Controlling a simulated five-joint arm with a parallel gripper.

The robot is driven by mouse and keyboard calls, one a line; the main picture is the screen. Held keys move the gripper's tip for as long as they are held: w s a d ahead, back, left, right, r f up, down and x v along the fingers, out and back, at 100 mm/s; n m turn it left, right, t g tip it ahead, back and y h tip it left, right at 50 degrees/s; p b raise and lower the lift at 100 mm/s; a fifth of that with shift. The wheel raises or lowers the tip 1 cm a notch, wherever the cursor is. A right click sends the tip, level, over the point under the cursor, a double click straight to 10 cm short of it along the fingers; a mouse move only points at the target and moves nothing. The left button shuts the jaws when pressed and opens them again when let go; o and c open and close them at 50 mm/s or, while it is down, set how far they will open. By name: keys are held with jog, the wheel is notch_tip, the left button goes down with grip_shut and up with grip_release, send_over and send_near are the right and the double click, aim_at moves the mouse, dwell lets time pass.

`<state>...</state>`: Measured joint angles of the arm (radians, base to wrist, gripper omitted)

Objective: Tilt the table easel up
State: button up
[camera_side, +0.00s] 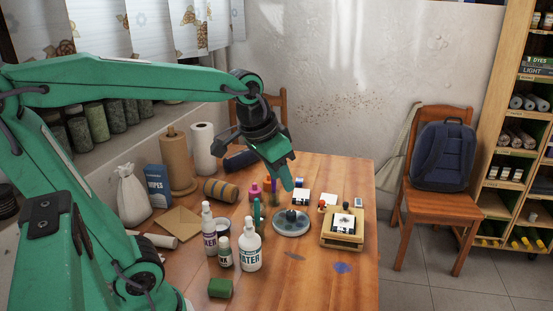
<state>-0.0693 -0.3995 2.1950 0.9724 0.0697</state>
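The table easel (329,238) is a small pale wooden frame at the right side of the wooden table. It looks low and nearly flat, and a black and white picture (344,222) lies on it. My gripper (287,183) is above the table, up and to the left of the easel and apart from it. Its green fingers point down and slightly right. They overlap in this view, so I cannot tell if they are open or shut. I see nothing held in them.
A round grey-blue dish (283,228) with a dark item stands left of the easel. White bottles (250,248), small jars and a green block (220,288) stand further left. The table's front right (330,290) is mostly clear. A chair (440,205) with a backpack (443,157) stands to the right.

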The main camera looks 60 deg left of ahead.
jog(key=w+a+f+g, duration=0.1)
jog(key=w+a+f, duration=0.15)
jog(key=w, duration=0.45)
jog(key=w+a+f+g, duration=0.1)
jog(key=w+a, duration=0.3)
jog(key=w, duration=0.4)
jog(key=w+a+f, duration=0.2)
jog(key=w+f, duration=0.1)
jog(key=w+a+f+g, duration=0.1)
jog(key=w+a+f, duration=0.1)
jog(key=w+f, duration=0.1)
jog(key=w+a+f+g, duration=0.1)
jog(key=w+a+f, duration=0.2)
jog(key=f, duration=0.1)
jog(key=shift+a+f, duration=0.1)
jog(key=shift+f, duration=0.15)
jog(key=shift+w+a+f, duration=0.1)
jog(key=shift+a+f, duration=0.1)
jog(key=shift+f, duration=0.1)
jog(key=shift+f, duration=0.1)
jog(key=shift+f, duration=3.85)
grip_shut()
